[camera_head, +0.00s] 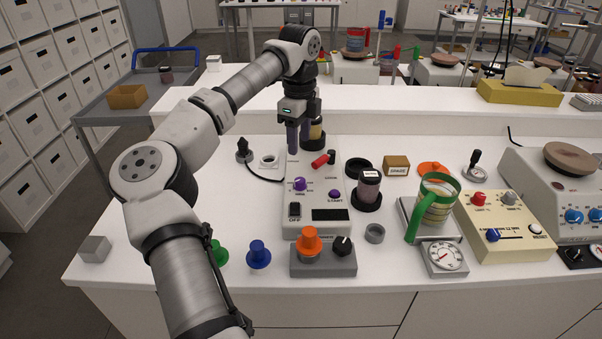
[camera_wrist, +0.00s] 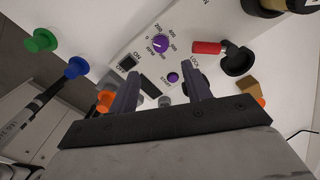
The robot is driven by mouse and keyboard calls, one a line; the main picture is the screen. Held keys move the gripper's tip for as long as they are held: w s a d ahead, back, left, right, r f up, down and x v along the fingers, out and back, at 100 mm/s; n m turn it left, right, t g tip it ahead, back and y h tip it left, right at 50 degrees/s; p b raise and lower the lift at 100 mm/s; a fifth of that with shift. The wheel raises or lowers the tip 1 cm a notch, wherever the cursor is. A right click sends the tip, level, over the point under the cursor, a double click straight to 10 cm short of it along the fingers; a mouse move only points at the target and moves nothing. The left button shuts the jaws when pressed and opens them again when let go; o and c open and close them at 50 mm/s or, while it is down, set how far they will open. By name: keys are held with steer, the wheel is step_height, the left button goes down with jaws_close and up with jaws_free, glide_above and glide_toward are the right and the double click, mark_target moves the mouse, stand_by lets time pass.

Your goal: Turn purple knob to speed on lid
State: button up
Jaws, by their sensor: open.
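The purple knob (camera_head: 299,184) sits on the sloping front of a white machine (camera_head: 322,222). In the wrist view the knob (camera_wrist: 160,45) has a ring of numbers around it; its exact setting is too small to read. My gripper (camera_head: 299,140) is open and empty above the back of the machine, apart from the knob. In the wrist view the fingertips (camera_wrist: 159,77) are spread, with the knob beyond them. A jar with purple contents (camera_head: 369,190) stands right of the machine, its top bearing a pale label (camera_head: 371,174) that I cannot read.
The machine also has a red-handled lever (camera_head: 322,160), a purple start button (camera_head: 334,195) and a black switch (camera_head: 294,211). A grey box with an orange knob (camera_head: 309,240) stands in front.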

mark_target(300, 179)
step_height(300, 179, down, 12)
steer(key=p, duration=0.3)
steer(key=shift+r, duration=0.2)
steer(key=shift+c, duration=0.2)
steer(key=c, duration=1)
